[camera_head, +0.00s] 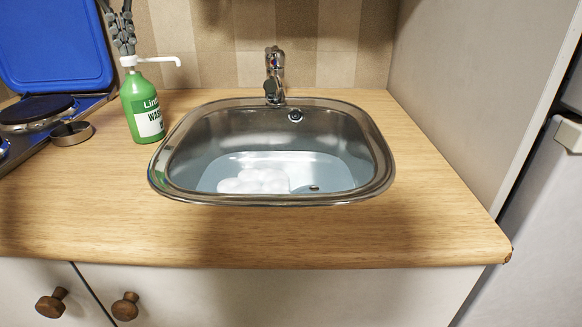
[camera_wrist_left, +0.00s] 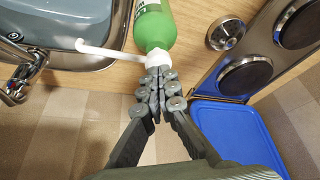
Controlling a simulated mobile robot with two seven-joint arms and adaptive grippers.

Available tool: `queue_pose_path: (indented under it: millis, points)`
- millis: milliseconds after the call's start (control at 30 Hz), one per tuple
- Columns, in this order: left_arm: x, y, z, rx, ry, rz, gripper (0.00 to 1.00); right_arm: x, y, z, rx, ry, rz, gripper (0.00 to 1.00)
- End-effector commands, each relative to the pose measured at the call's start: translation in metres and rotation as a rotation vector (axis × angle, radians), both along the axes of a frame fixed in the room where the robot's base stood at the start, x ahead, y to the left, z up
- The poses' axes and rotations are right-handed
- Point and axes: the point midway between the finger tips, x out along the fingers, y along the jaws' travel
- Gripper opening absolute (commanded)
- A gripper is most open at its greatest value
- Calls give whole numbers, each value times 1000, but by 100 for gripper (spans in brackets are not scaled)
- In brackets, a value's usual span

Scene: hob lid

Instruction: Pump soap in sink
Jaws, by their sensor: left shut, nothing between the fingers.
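A green soap bottle (camera_head: 143,108) with a white pump head (camera_head: 150,61) stands upright on the counter, left of the sink. Its spout points right, toward the sink. My left gripper (camera_head: 126,48) is shut and empty, right above the pump head. In the left wrist view the fingertips (camera_wrist_left: 158,84) are at the white pump head (camera_wrist_left: 150,58); I cannot tell whether they touch it. The metal sink (camera_head: 285,140) holds a white, foamy-looking mass (camera_head: 255,180) on its floor. My right gripper is not in view.
A chrome tap (camera_head: 274,75) stands behind the sink. A hob (camera_head: 40,115) with a raised blue lid (camera_head: 52,45) is at the left, with a small round metal piece (camera_head: 71,133) beside it. A wall closes the right side. The counter front is clear.

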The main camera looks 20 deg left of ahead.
Motion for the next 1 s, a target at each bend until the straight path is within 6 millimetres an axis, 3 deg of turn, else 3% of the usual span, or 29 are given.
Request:
queue_pose_path:
  millis: [100,433,1000]
  points:
    - [-1,0,-7,-2,5,0,0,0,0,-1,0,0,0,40]
    - [-1,0,-6,-2,8,1,0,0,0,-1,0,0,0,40]
    - [0,0,23,-1,5,0,0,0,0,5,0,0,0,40]
